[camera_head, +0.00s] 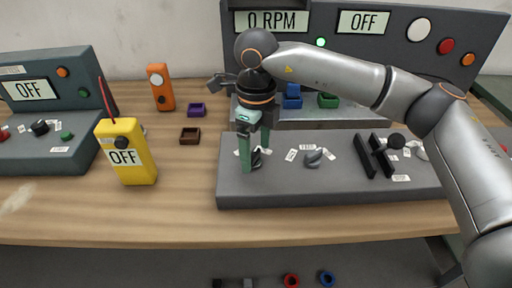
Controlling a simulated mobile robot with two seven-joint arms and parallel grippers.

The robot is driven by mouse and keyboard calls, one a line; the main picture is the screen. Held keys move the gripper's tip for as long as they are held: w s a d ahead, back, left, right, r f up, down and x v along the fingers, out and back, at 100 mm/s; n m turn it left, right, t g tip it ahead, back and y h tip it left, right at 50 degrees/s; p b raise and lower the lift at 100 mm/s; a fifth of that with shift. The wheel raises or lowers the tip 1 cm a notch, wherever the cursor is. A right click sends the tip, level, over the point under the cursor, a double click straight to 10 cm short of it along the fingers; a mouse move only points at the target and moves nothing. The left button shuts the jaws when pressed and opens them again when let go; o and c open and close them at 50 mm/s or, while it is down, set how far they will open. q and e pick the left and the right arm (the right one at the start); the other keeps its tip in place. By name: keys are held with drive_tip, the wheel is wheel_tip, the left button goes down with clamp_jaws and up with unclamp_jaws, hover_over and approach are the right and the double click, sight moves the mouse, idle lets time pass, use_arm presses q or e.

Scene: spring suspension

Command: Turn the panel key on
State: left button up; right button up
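A small dark key-like control (256,158) sits near the left end of the low grey panel (290,188), with small white labels around it. My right gripper (255,162) reaches down over it from above, its two green fingers on either side of the control. The fingers stand apart, and the control shows in the gap between them. I cannot tell whether they touch it. The fingers partly hide the control and its labels, so its setting is not readable. My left gripper is not in view.
On the panel, a grey knob (314,159) and a black slotted lever (382,150) stand further right. Behind, a console shows "0 RPM" (271,21) and "OFF" (363,22) with a lit green lamp (321,42). A yellow box (131,171) reading "OFF" stands left. Bare wood lies between.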

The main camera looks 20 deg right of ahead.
sight(256, 154)
wheel_tip(256, 154, up, 13)
drive_tip(key=shift+f, duration=0.2)
idle(0.4)
